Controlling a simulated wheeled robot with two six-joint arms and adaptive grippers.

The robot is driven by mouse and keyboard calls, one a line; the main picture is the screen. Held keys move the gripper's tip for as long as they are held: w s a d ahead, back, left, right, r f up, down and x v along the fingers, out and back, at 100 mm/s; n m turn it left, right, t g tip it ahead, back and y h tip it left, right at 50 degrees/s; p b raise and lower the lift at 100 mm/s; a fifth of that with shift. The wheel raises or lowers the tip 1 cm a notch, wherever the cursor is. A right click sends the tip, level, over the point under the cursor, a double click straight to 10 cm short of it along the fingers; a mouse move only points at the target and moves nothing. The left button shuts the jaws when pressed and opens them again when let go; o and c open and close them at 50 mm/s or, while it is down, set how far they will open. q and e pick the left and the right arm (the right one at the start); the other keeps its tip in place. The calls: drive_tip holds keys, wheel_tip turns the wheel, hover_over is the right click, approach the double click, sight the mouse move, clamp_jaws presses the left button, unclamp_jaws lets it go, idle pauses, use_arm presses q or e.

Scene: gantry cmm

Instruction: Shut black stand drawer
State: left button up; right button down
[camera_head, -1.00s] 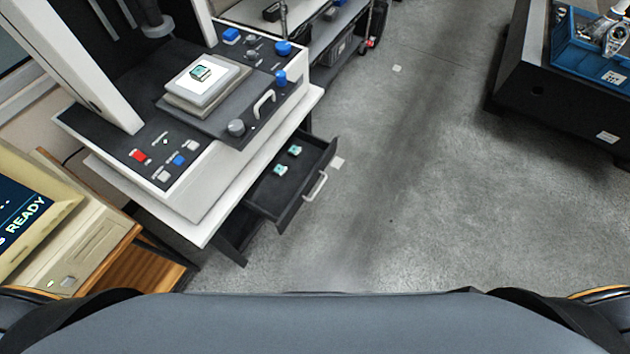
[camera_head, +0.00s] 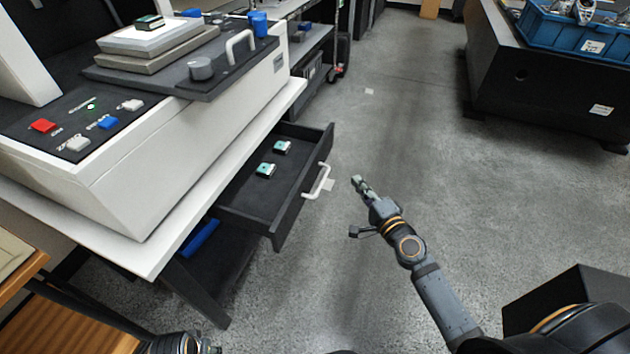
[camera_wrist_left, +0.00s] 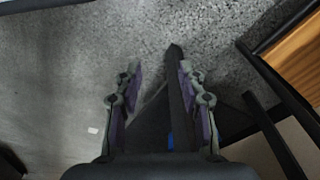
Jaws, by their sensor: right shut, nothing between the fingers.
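The black stand drawer (camera_head: 286,212) hangs pulled out from under the white stand top (camera_head: 150,256). Its white handle (camera_head: 318,181) is on the front, and two small teal-and-white parts (camera_head: 266,170) lie inside. My right gripper (camera_head: 358,184) is shut and empty, a short way right of the handle, apart from it. My left arm shows only as a small piece at the bottom left of the head view. In the left wrist view my left gripper (camera_wrist_left: 157,75) is open, its fingers apart with nothing held, above the floor and a dark stand leg.
A white machine (camera_head: 180,140) with buttons stands on the stand. A wooden desk (camera_head: 80,318) is at the lower left. A black bench (camera_head: 555,90) with a blue crate (camera_head: 575,28) stands at the upper right. The grey floor between is clear.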

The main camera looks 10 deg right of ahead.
drive_tip(key=r, duration=0.1)
drive_tip(key=p, duration=0.2)
approach(321, 147)
drive_tip(key=w+d, duration=0.2)
drive_tip(key=w, duration=0.1)
drive_tip(key=shift+w+a+f, duration=0.2)
drive_tip(key=shift+w+a, duration=1)
use_arm(q)
drive_tip(key=f, duration=0.1)
drive_tip(key=a+f, duration=0.1)
drive_tip(key=f, duration=0.1)
drive_tip(key=s+f, duration=0.1)
drive_tip(key=f, duration=0.1)
drive_tip(key=shift+a, duration=0.15)
use_arm(e)
drive_tip(key=shift+w+a+f, duration=0.1)
drive_tip(key=shift+w+a, duration=0.1)
drive_tip(key=shift+a, duration=0.05)
use_arm(q)
drive_tip(key=shift+f, duration=0.1)
use_arm(e)
drive_tip(key=shift+w, duration=0.1)
